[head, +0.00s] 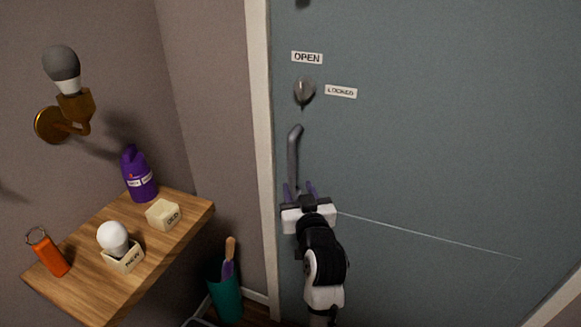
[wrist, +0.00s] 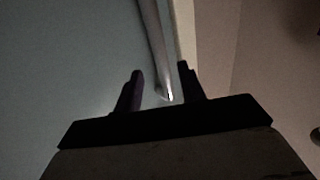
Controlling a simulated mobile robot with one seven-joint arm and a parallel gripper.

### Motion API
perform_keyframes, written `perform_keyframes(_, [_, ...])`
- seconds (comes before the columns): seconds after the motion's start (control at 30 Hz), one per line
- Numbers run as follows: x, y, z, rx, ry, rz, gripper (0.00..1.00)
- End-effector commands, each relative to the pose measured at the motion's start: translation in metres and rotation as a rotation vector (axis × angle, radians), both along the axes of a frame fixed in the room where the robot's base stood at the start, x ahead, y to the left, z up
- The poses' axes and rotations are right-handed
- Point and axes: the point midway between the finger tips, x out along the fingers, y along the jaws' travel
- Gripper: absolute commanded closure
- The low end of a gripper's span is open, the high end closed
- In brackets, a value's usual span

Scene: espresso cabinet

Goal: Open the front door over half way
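The front door (head: 430,170) is a blue-grey panel that looks shut in its white frame (head: 262,150). Its grey metal handle (head: 294,155) hangs vertically near the left edge. My gripper (head: 301,188) is at the handle's lower end, with its purple fingers apart. In the wrist view, the handle (wrist: 155,45) runs down between the fingertips of my gripper (wrist: 160,75), with a gap on both sides. Above the handle is a small lock knob (head: 304,91) between an OPEN label (head: 307,57) and a LOCKED label (head: 341,91). I cannot tell which label it points to.
A wooden shelf (head: 95,290) at left holds a purple bottle (head: 139,178), an orange item (head: 48,254), a white bulb in a box (head: 113,240) and another small box (head: 163,214). A teal bin (head: 226,298) stands beside the door frame. A wall lamp (head: 70,105) is above.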

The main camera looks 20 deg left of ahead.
Motion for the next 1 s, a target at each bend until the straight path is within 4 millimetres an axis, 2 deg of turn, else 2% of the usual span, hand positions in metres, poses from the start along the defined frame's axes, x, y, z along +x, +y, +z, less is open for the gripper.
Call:
perform_keyframes(0.2, [0.04,0.025,0.004,-0.001,0.001,0.002,0.6])
perform_keyframes(0.4, [0.062,0.039,0.002,0.0,-0.001,0.001,0.6])
perform_keyframes(0.83, [0.069,0.043,0.0,0.001,-0.002,0.001,0.6])
perform_keyframes(1.0, [0.069,0.043,0.001,0.001,-0.002,0.001,0.82])
